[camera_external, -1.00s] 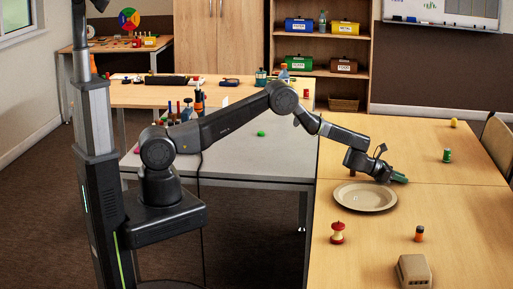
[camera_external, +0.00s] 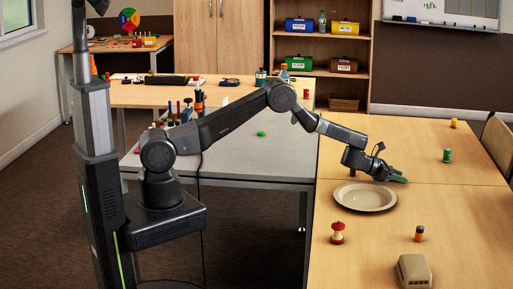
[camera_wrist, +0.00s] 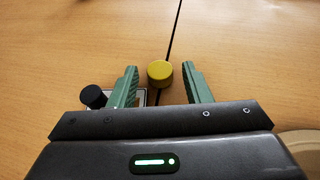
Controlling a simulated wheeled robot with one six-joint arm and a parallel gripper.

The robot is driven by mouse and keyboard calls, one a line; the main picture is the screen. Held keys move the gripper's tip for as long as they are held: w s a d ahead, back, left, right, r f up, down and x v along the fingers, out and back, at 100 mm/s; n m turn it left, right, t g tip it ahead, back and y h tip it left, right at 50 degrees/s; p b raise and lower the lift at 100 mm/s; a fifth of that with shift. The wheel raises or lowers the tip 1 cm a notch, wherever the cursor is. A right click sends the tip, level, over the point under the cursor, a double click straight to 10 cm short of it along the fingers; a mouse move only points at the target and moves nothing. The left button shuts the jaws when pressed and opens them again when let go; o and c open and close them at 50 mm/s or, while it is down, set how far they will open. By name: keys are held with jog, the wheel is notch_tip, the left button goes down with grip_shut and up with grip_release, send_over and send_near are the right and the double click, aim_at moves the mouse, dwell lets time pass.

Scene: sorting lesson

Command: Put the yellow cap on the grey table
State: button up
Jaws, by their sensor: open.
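The yellow cap (camera_wrist: 160,75) stands on the wooden table between the two green fingers of my gripper (camera_wrist: 161,69) in the wrist view, close to the dark seam in the tabletop. The fingers are open, with a gap on both sides of the cap. In the external view my gripper (camera_external: 397,177) is low over the wooden table, just behind the plate; I cannot make out the cap between its fingers there. The grey table (camera_external: 235,164) is to the left of the wooden table, under my outstretched arm.
A beige plate (camera_external: 365,199) lies right in front of my gripper. A black cap (camera_wrist: 94,97) is by the left finger. An apple core (camera_external: 338,233), an orange-and-black cylinder (camera_external: 419,234) and a beige box (camera_external: 414,270) stand nearer. A green ball (camera_external: 261,134) is on the grey table.

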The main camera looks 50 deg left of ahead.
jog(key=b+v, duration=0.6)
jog(key=v, duration=0.3)
jog(key=shift+s+a+f+b, duration=0.1)
jog(key=shift+b, duration=0.25)
jog(key=shift+s+a+r, duration=0.25)
jog(key=shift+s+a, duration=0.05)
jog(key=shift+s, duration=0.2)
jog(key=shift+o, duration=0.9)
jog(key=shift+s+a+r+b, duration=0.1)
jog(key=shift+s+r+b, duration=0.05)
jog(key=shift+s+b, duration=0.15)
jog(key=shift+w, duration=0.1)
